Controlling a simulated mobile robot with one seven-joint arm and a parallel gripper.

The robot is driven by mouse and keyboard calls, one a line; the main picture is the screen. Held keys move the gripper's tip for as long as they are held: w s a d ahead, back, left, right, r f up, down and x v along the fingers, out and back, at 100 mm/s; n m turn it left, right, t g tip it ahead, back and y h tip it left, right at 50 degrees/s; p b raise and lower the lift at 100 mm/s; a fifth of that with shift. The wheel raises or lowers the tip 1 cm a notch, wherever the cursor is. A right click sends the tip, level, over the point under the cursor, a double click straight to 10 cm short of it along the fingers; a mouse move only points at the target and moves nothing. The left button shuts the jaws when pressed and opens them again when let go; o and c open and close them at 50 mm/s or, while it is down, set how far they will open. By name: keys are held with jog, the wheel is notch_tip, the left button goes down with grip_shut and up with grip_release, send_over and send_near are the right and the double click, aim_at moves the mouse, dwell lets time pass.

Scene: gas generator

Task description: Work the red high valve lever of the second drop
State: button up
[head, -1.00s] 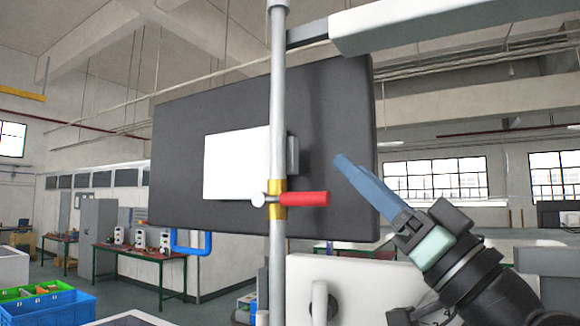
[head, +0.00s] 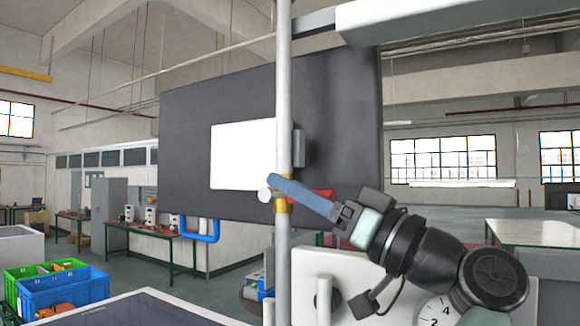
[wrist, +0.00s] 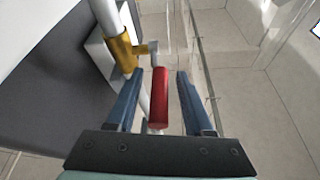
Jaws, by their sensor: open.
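The red valve lever (wrist: 159,96) lies between the two open fingers of my gripper (wrist: 160,103) in the wrist view, with space on both sides. It joins a brass valve body (wrist: 123,55) on a thin grey vertical pipe (wrist: 105,18). In the head view my gripper's blue fingers (head: 278,184) reach left across the lever to the valve. Only part of the red lever (head: 324,193) shows behind them there. The pipe (head: 283,110) stands upright in front of a dark panel. I cannot tell whether a finger touches the lever.
A large dark panel (head: 345,130) with a white plate (head: 243,155) is behind the pipe. A blue bent pipe (head: 202,236) is below it. A white box (head: 330,267) stands below my arm. Blue and green crates (head: 60,291) are at lower left.

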jog(key=shift+w+a+r, duration=0.2)
jog(key=shift+w+a, duration=0.2)
jog(key=shift+a, duration=0.1)
grip_shut()
dwell(1.2)
